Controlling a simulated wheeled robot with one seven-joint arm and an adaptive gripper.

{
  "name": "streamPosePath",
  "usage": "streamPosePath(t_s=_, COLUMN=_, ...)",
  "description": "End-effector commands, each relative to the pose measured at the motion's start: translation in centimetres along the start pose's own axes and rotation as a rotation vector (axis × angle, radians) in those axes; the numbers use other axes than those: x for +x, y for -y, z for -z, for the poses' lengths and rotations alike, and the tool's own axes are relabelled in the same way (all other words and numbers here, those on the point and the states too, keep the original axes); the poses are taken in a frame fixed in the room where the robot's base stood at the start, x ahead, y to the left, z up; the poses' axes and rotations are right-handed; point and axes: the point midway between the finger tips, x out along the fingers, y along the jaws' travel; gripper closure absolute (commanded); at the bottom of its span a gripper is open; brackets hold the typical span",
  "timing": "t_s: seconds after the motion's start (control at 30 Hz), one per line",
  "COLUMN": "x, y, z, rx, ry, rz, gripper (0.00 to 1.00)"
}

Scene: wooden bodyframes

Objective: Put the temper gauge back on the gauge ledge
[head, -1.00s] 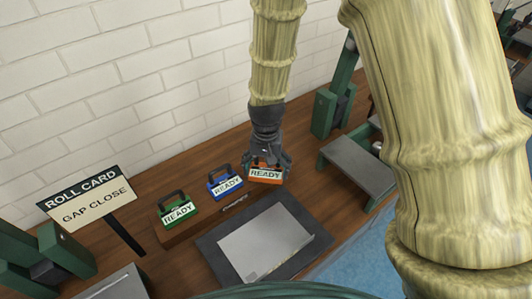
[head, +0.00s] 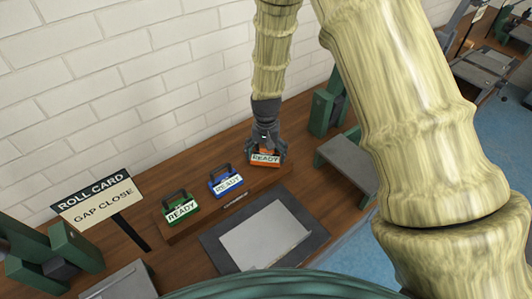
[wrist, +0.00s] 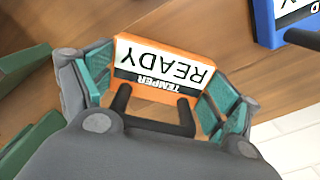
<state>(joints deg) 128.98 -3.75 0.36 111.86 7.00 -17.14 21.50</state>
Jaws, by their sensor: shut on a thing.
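The temper gauge (head: 264,159) is an orange block with a dark handle and a white READY plate. The wrist view shows the word TEMPER on its face (wrist: 165,68). My gripper (head: 266,143) is shut on it, with the fingers on both sides in the wrist view (wrist: 160,95). The gauge ledge (head: 205,220) is a low wooden step on the bench. The gauge is over or behind the ledge's right end; I cannot tell whether it touches the wood.
A blue gauge (head: 226,182) and a green gauge (head: 181,208) stand on the ledge to the left. A dark-framed grey plate (head: 265,236) lies in front. A sign (head: 97,204) stands left, a green-legged stand (head: 346,165) right. The brick wall is behind.

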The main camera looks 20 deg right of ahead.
Motion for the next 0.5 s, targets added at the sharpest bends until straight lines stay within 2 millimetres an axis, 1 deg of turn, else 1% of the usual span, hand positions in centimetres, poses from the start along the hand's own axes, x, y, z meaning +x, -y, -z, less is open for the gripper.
streamPosePath(t_s=0.13, x=0.59, y=0.00, z=-0.04, rx=0.000, ry=0.001, rz=0.000, gripper=0.47)
streamPosePath(t_s=0.47, x=0.94, y=-0.01, z=-0.05, rx=0.000, ry=0.000, rz=0.000, gripper=0.47)
streamPosePath(t_s=0.5, x=0.98, y=-0.01, z=-0.07, rx=0.000, ry=0.001, rz=0.000, gripper=0.09)
